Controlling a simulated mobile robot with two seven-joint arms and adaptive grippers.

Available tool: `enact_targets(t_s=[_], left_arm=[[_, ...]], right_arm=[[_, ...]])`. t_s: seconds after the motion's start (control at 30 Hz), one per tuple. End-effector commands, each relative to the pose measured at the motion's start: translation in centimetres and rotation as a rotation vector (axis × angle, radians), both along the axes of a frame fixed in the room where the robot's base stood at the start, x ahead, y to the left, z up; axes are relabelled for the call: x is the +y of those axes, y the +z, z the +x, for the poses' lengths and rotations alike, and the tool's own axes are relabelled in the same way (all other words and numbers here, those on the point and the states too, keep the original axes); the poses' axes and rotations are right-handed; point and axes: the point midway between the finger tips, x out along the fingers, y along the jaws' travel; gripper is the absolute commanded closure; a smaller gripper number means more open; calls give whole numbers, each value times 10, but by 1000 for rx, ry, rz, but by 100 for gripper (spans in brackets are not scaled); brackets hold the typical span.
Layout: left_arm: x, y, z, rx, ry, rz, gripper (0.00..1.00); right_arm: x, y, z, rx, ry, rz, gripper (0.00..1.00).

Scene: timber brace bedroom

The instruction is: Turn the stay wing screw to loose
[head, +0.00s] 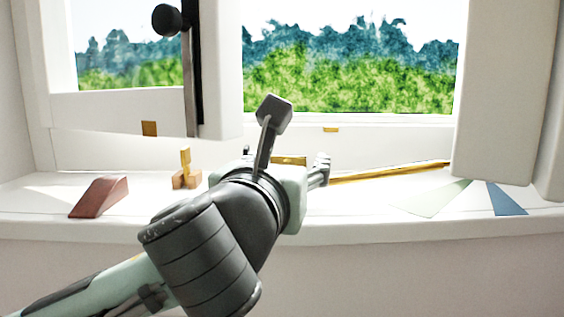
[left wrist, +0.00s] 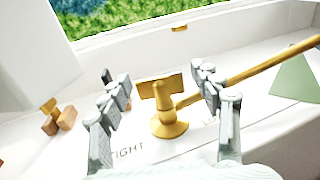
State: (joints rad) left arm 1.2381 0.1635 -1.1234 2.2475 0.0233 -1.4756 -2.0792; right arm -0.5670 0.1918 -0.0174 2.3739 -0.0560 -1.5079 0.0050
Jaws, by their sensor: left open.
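The brass wing screw (left wrist: 160,90) stands upright on a round brass base (left wrist: 168,126) on the sill in the left wrist view. Its flat wing lies roughly crosswise between my fingers. In the head view, only a bit of its brass top (head: 290,160) shows behind my arm. A brass stay rod (left wrist: 262,63) runs from the base to the right; it also shows in the head view (head: 390,172). My left gripper (left wrist: 160,84) is open, one finger on each side of the wing, with gaps visible. In the head view, my left gripper (head: 286,165) is partly hidden by its wrist.
The sill lettering reads "TIGHT" (left wrist: 128,153), partly hidden. A reddish wedge (head: 99,197) and a small wooden block with a brass piece (head: 186,180) stand left. Green (head: 436,198) and blue (head: 507,199) flat pieces lie right. A window sash (head: 120,112) hangs above the left sill.

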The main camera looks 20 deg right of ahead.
Motion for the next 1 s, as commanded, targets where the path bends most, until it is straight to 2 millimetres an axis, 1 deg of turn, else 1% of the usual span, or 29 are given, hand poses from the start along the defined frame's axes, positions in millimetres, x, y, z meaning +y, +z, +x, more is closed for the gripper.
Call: enact_targets(t_s=[0.07, 0.17, 0.4, 0.5, 0.67, 0.73, 0.8, 1.0], left_arm=[[0, 0, 0, 0, 0, 0, 36], [0, 0, 0, 1, 0, -1, 47], [0, 0, 0, 1, -1, -1, 77], [0, 0, 0, 1, -1, -1, 88], [-2, 2, -1, 3, 43, 1, 88], [-3, 3, -1, 2, 97, 2, 88], [-3, 3, -1, 2, 157, 2, 88], [-1, 1, 0, 2, 268, -2, 88]], right_arm=[[0, -1, 0, 1, 0, 0, 60], [0, -1, 0, 2, 0, 0, 60], [0, -1, 0, 2, 1, -1, 60], [0, -1, 0, 2, 1, -1, 60], [0, 1, 2, -3, 2, 3, 60], [0, -14, 5, 10, 0, 9, 60], [1, -21, 7, 14, 1, 12, 60], [1, -34, 10, 18, 4, 18, 60]])
